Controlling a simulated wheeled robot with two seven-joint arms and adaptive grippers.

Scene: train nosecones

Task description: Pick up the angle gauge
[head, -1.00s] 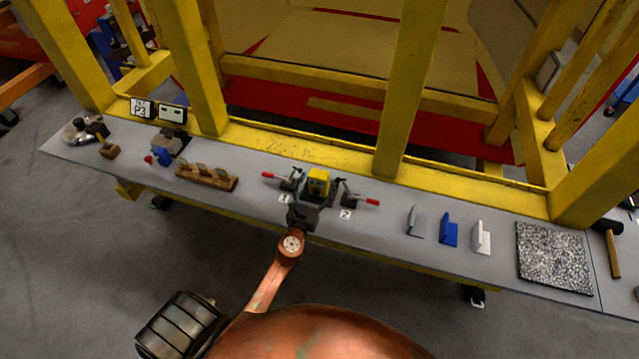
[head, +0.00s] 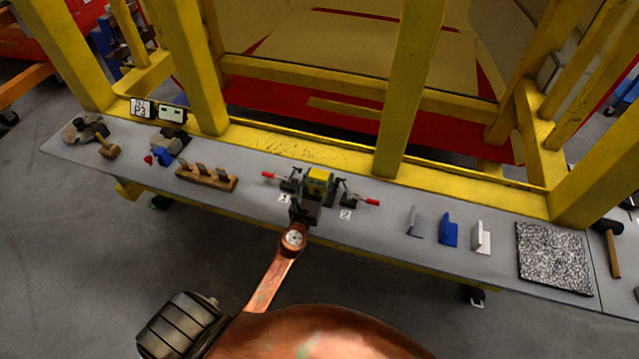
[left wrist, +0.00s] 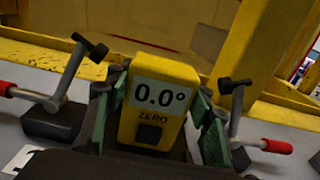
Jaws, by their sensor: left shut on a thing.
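The angle gauge (head: 319,178) is a small yellow box at the middle of the grey bench, between two toggle clamps with red handles. In the left wrist view the gauge (left wrist: 157,104) reads 0.0° above a ZERO button. My left gripper (head: 317,184) reaches it from the front. Its green-padded fingers (left wrist: 157,112) are shut on the gauge, one on each side. The underside of the gauge is hidden by the gripper, so I cannot tell whether it touches the bench. My right gripper is not in view.
The clamps (head: 283,181) (head: 357,199) stand close on both sides. A wooden block with slots (head: 207,179) is to the left. Grey, blue (head: 449,230) and white angle pieces and a speckled mat (head: 553,258) are to the right. Yellow frame posts (head: 412,90) rise behind.

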